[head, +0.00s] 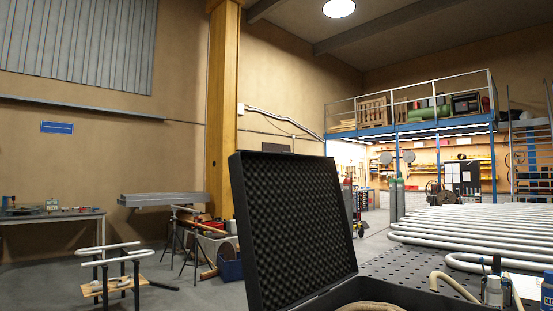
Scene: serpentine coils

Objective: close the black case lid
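The black case lid (290,226) stands raised and tilted back in the lower middle of the head view, its dark egg-crate foam lining facing me. The case's lower part (400,292) is cut off by the bottom edge of the picture. A beige curved thing (368,307) shows at the bottom, at the case opening; most of it is out of view. Neither of my grippers shows in the head view.
A perforated dark table (396,268) lies to the right of the lid. White serpentine coils (480,228), a beige hose (455,286) and small bottles (494,291) are on it. A workbench (50,218) and a low stand with bent tubes (110,268) are at the left.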

